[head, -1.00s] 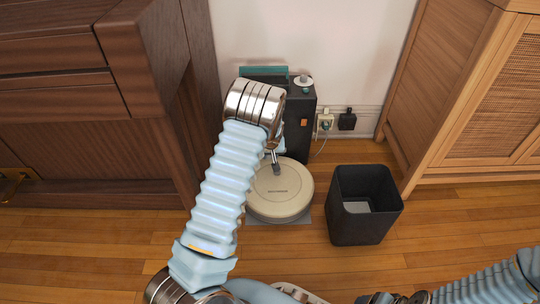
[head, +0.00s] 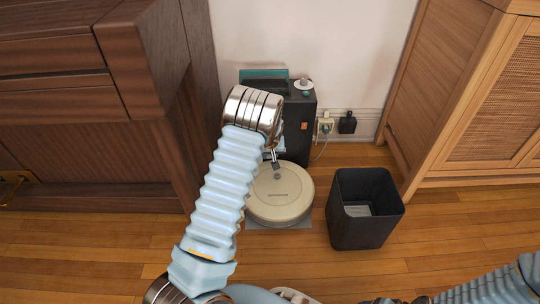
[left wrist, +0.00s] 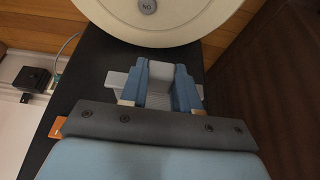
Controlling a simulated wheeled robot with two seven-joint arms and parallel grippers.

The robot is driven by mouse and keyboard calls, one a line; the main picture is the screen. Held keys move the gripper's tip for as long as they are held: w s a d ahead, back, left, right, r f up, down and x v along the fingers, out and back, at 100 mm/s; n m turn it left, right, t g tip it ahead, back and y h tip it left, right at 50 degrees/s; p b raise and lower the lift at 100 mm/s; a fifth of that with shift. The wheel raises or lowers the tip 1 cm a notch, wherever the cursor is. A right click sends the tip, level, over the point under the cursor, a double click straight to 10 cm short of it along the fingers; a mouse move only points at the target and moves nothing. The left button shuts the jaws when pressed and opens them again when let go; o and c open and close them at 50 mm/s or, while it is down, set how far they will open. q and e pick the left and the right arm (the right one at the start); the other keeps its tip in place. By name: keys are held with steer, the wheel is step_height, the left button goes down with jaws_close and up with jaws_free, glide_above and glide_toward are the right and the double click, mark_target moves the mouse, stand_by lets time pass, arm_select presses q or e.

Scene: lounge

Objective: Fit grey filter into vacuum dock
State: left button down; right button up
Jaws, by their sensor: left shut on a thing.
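The vacuum dock (head: 299,132) is a dark upright box against the wall. It also shows as a black surface in the left wrist view (left wrist: 95,70). My left gripper (left wrist: 159,78) is over the dock, its blue fingers shut on the grey filter (left wrist: 160,72). The filter is a pale grey block; parts of it stick out beside the fingers. In the head view the wrist and forearm hide the filter and most of the left gripper. I cannot tell whether the filter touches the dock. My right gripper is out of view.
A round cream robot vacuum (head: 280,196) sits on the floor before the dock. A black bin (head: 362,222) stands to its right. A teal part (head: 263,74) and a white knob (head: 304,84) are on the dock's top. Wooden cabinets flank both sides.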

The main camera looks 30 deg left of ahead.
arm_select(q)
steer(key=shift+w+a+b, duration=0.35)
steer(key=shift+w+a, duration=0.1)
steer(key=shift+w, duration=0.3)
steer(key=shift+w+a+b, duration=0.35)
steer(key=shift+w+a, duration=0.15)
steer(key=shift+w, duration=0.3)
steer(key=shift+w+a+b, duration=0.35)
steer(key=shift+w+a, duration=0.1)
steer(key=shift+w, duration=0.3)
stand_by(0.4)
steer(key=shift+w+a, duration=0.35)
steer(key=shift+w, duration=0.2)
steer(key=shift+w+a, duration=0.3)
steer(key=shift+w, duration=0.2)
steer(key=c, duration=0.7)
jaws_free()
steer(key=shift+c, duration=0.2)
steer(key=shift+p+v, duration=1.75)
steer(key=shift+v, duration=1.3)
steer(key=shift+f, duration=0.1)
